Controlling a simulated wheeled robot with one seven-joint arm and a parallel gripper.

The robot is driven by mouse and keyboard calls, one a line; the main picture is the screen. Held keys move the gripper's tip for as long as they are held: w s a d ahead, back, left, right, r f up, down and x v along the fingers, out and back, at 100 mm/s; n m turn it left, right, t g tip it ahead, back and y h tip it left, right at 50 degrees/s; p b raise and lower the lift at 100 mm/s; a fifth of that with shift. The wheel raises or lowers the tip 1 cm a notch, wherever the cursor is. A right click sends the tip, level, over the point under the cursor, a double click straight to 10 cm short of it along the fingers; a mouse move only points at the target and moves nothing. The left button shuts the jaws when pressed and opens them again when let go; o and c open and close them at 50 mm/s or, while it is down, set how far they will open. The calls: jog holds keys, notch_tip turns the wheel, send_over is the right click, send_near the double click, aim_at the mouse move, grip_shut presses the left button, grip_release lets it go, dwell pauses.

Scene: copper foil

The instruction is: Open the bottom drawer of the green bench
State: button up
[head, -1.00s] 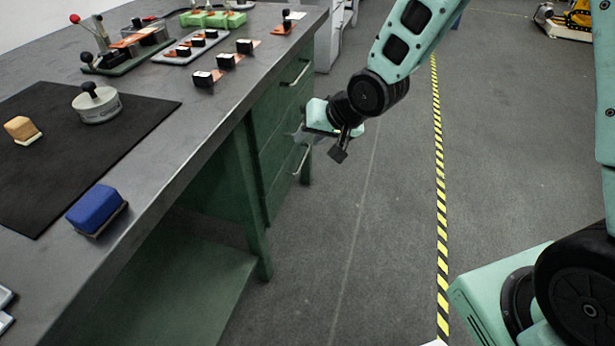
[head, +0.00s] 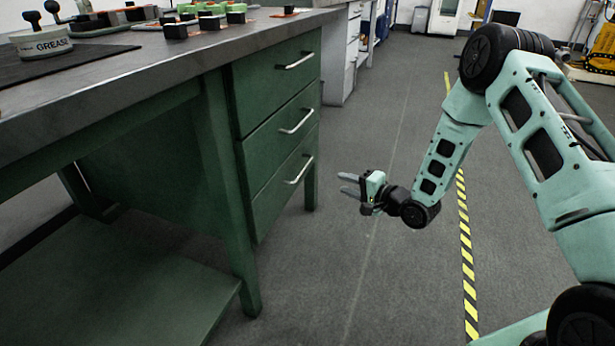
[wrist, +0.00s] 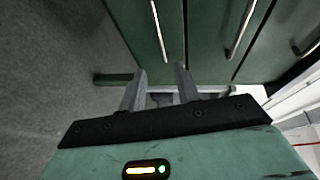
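The green bench (head: 232,190) stands at the left in the head view, with three stacked drawers, all closed. The bottom drawer (head: 273,194) has a silver bar handle (head: 301,171). My gripper (head: 342,184) is to the right of this handle, at about its height in the picture and apart from it. Its two grey fingers are spread, with nothing between them. In the wrist view, my gripper (wrist: 160,82) shows open below the drawer fronts. The leftmost handle there (wrist: 158,30) appears to be the bottom drawer's.
The middle drawer (head: 280,134) and top drawer (head: 275,82) have similar handles. The bench's low shelf (head: 130,285) is at the lower left. A grease tin (head: 42,43) and small parts lie on the benchtop. The floor is clear up to the yellow-black stripe (head: 465,240).

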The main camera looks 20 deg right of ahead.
jog(key=b+x, duration=0.6)
jog(key=x, duration=1)
grip_shut()
